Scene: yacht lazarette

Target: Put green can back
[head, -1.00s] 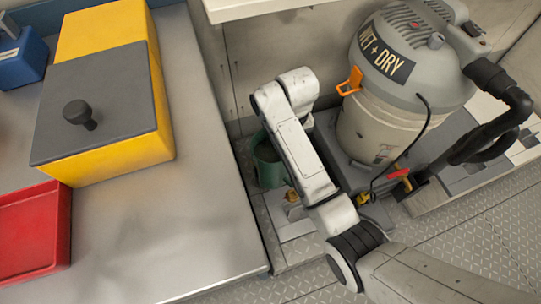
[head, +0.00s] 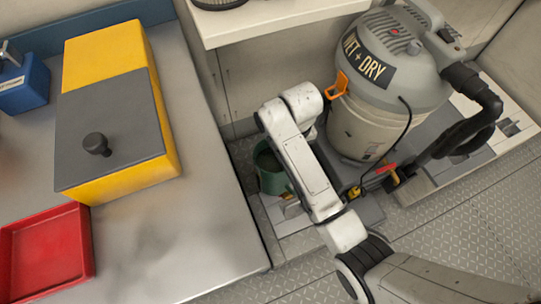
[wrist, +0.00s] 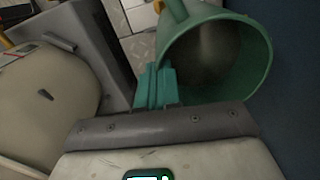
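The green can (head: 272,180) is down in the gap between the metal counter and the wet-dry vacuum, left of my arm, partly in shadow. In the wrist view the green can (wrist: 255,75) shows its wide open mouth toward the camera, with a dark, empty-looking inside. My gripper (wrist: 157,86) has teal fingers close together at the left of the can's rim, seemingly pinching its wall; the contact is partly hidden. In the head view my arm hides the fingers.
The metal counter (head: 190,245) holds a yellow box (head: 105,45) with a grey lid, a red tray (head: 45,255) and a blue container (head: 22,85). The vacuum (head: 375,120) stands close right of my arm. A pale shelf (head: 270,22) overhangs behind. Open tread-plate floor (head: 450,225) lies right.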

